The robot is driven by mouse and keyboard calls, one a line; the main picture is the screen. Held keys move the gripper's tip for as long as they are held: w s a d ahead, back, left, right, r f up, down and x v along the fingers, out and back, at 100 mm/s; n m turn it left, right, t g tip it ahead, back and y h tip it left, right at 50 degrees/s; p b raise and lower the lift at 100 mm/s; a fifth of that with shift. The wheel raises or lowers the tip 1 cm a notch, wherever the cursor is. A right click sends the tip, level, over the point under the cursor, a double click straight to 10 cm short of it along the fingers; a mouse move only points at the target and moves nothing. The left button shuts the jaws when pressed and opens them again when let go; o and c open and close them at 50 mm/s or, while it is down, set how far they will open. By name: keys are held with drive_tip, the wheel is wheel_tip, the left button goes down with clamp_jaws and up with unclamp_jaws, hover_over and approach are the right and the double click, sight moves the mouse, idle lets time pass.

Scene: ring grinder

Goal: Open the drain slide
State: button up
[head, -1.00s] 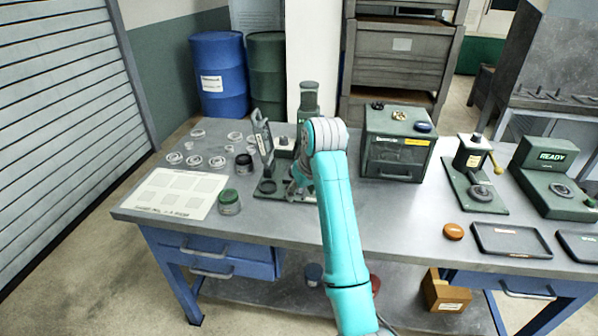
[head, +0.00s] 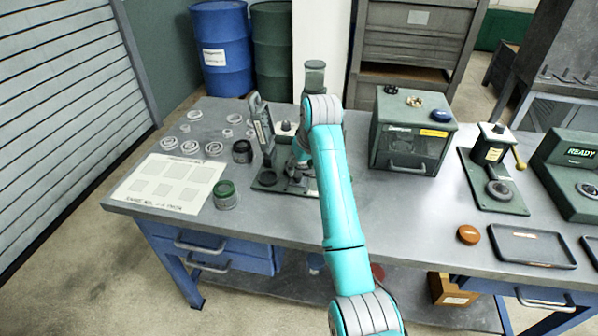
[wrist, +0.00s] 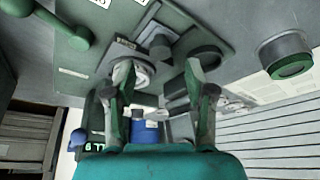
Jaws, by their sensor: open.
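The green ring grinder station (head: 268,184) stands on the left half of the bench, with an upright grey plate (head: 262,125) on its left side. In the wrist view its green base (wrist: 215,25) carries a grey block with a short post (wrist: 160,46) and a dark round recess (wrist: 207,58). I cannot tell for sure which part is the drain slide. My gripper (wrist: 158,77) is open, its fingers apart on either side of the block area, with nothing seen between them. In the head view my gripper (head: 300,162) is low over the station, partly hidden by my arm.
A green-topped jar (head: 226,195) and a dark cup (head: 242,151) stand left of the station, near a white chart (head: 165,184) and several rings. A green cabinet (head: 410,140) stands to the right. Bench room between cabinet and front edge is clear.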

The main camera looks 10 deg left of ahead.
sight(298, 175)
drive_tip(key=shift+x, duration=1.95)
drive_tip(key=shift+c, duration=0.2)
clamp_jaws()
